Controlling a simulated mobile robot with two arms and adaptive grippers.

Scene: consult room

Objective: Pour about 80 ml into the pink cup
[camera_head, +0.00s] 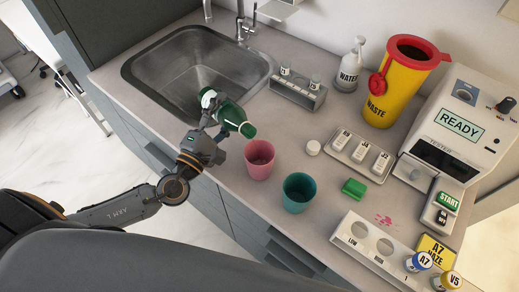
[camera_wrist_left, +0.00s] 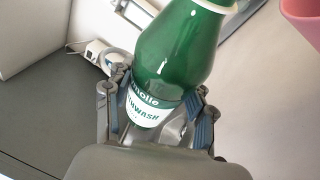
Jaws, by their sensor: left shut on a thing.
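The pink cup (camera_head: 260,158) stands upright on the counter, right of my left gripper. It also shows partly at the top right of the left wrist view (camera_wrist_left: 303,22). My left gripper (camera_head: 212,125) is shut on a green bottle (camera_head: 230,114) with a white label. The label reads in part "WASH" in the left wrist view, where the bottle (camera_wrist_left: 180,50) sits between the fingers. The bottle is tilted, its top end pointing right towards the pink cup but apart from it. I cannot see liquid leaving it. My right gripper is not in view.
A teal cup (camera_head: 298,192) stands just right of the pink cup. A white cap (camera_head: 313,147), a vial tray (camera_head: 345,155) and a green block (camera_head: 354,188) lie beyond. The sink (camera_head: 190,75) is at the back left. A yellow waste bin (camera_head: 393,90) and tester (camera_head: 455,125) stand right.

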